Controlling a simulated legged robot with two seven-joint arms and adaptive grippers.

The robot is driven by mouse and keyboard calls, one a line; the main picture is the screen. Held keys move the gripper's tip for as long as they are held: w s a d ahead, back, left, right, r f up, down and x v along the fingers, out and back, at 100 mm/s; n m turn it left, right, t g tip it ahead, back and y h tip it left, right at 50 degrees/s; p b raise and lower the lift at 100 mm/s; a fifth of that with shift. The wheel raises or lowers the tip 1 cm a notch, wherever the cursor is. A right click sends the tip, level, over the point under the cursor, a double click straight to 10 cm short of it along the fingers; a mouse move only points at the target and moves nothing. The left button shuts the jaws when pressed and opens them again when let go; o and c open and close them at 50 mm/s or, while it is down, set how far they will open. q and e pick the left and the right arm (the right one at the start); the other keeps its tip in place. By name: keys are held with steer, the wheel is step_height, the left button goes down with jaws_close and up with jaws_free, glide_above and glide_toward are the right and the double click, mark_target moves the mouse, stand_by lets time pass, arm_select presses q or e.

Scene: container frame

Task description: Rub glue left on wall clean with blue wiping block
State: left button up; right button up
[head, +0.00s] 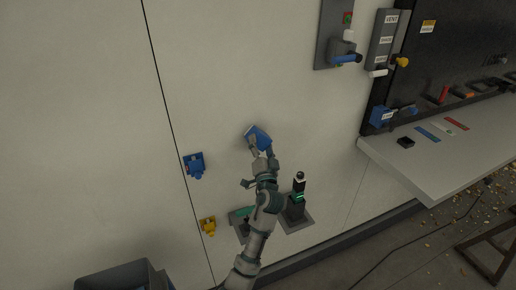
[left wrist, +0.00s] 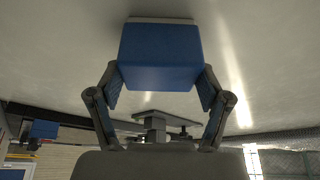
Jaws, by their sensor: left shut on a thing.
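The blue wiping block (head: 259,133) is at the wall (head: 225,90), slightly tilted, left of centre height in the head view. My left gripper (head: 261,149) is shut on it from below. In the left wrist view the block (left wrist: 160,58) sits between both fingers (left wrist: 160,92), with a thin pale layer on its far side at the wall surface. I cannot tell for sure whether that layer touches the wall. No glue is discernible on the wall; the block may hide some. My right gripper is not in view.
A blue wall fitting (head: 195,166) and a yellow one (head: 208,226) are left of my arm. A lever unit (head: 298,201) stands close on its right. A switch panel (head: 335,35) is above right; a shelf (head: 430,165) juts out at right. A grey bin (head: 115,277) is lower left.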

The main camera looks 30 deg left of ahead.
arm_select(q)
steer(key=s+d, duration=0.4)
steer(key=shift+d, duration=0.25)
stand_by(0.3)
steer(key=shift+s+d+b, duration=0.4)
steer(key=shift+s+d, duration=0.6)
steer(key=shift+d, duration=0.15)
